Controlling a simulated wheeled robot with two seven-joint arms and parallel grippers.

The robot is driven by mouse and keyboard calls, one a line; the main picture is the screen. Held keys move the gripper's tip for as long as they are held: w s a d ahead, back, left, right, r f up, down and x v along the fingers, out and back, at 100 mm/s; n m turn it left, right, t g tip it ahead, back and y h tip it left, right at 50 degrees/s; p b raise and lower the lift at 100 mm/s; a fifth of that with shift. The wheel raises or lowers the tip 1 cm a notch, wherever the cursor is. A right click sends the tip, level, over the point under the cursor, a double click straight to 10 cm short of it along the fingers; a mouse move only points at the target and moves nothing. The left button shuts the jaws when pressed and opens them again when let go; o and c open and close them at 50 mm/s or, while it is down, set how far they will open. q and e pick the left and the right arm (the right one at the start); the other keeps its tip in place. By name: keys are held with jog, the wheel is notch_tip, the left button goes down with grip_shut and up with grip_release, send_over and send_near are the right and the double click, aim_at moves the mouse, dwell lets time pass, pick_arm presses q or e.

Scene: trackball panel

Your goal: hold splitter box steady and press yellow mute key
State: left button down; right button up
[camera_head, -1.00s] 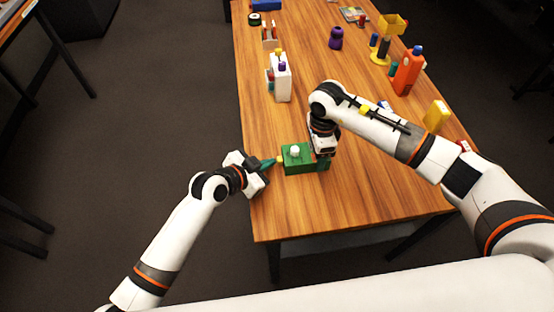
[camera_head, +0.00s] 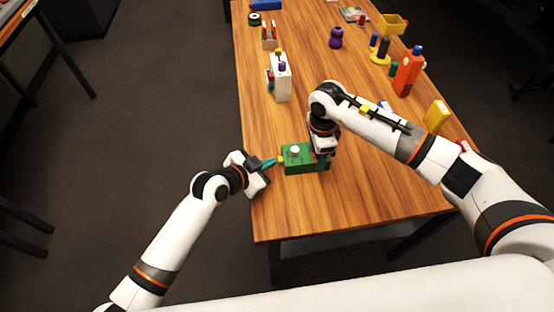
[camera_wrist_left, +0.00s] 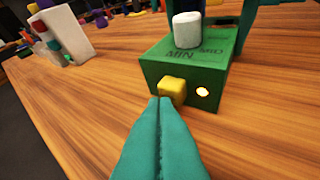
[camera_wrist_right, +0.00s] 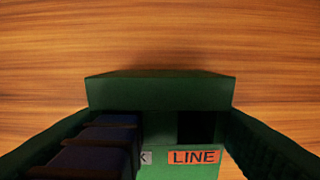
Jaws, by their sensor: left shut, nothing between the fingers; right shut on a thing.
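The splitter box (camera_head: 306,166) is a green block on the wooden table, with a white knob (camera_wrist_left: 188,30) on top marked MIN and MID. The yellow mute key (camera_wrist_left: 173,89) sits on its side face, beside a small lit lamp (camera_wrist_left: 203,92). My left gripper (camera_wrist_left: 160,104) is shut and empty, its teal fingertips at the key's lower edge; whether they touch it I cannot tell. My right gripper (camera_head: 323,164) is shut on the box at its right end. In the right wrist view its fingers flank the box (camera_wrist_right: 160,92), which shows an orange LINE label (camera_wrist_right: 193,157).
An orange bottle (camera_head: 408,72), a yellow block (camera_head: 436,116) and a purple item (camera_head: 336,38) stand to the right and back. The table left of the box is mostly clear.

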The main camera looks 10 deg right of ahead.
pick_arm(q)
jog(key=shift+a, duration=0.7)
jog(key=a, duration=0.5)
dwell(0.7)
jog(key=s+a+r, duration=0.4)
jog(key=a+r, duration=0.1)
jog(key=r, duration=0.1)
jog(key=shift+s+a+r, duration=0.15)
jog(key=shift+a+r, duration=0.15)
jog(key=shift+r, duration=0.1)
dwell(0.5)
pick_arm(e)
jog(key=o, duration=1.1)
